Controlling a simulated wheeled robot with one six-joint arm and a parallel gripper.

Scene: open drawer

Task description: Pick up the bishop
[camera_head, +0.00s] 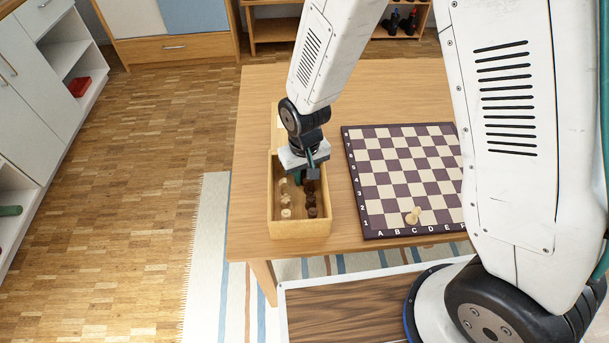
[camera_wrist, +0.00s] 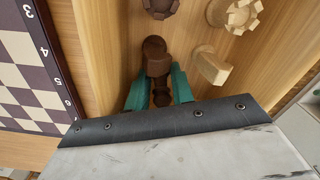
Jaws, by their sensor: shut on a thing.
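My gripper (camera_head: 311,174) reaches down into the open wooden box (camera_head: 301,230) on the table. In the wrist view its two teal fingers (camera_wrist: 160,92) are shut on a dark brown chess piece (camera_wrist: 155,56). I cannot tell from its shape whether this piece is a bishop. It is still within the box's walls, and its lower contact is unclear. A single pale piece (camera_head: 413,215) is on the chessboard around square C1.
Other dark pieces (camera_head: 311,212) and pale pieces (camera_head: 286,212) are in the box near my gripper. The dark and cream chessboard (camera_head: 347,150) lies right of the box, mostly empty. Bare table (camera_head: 250,180) shows left of the box.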

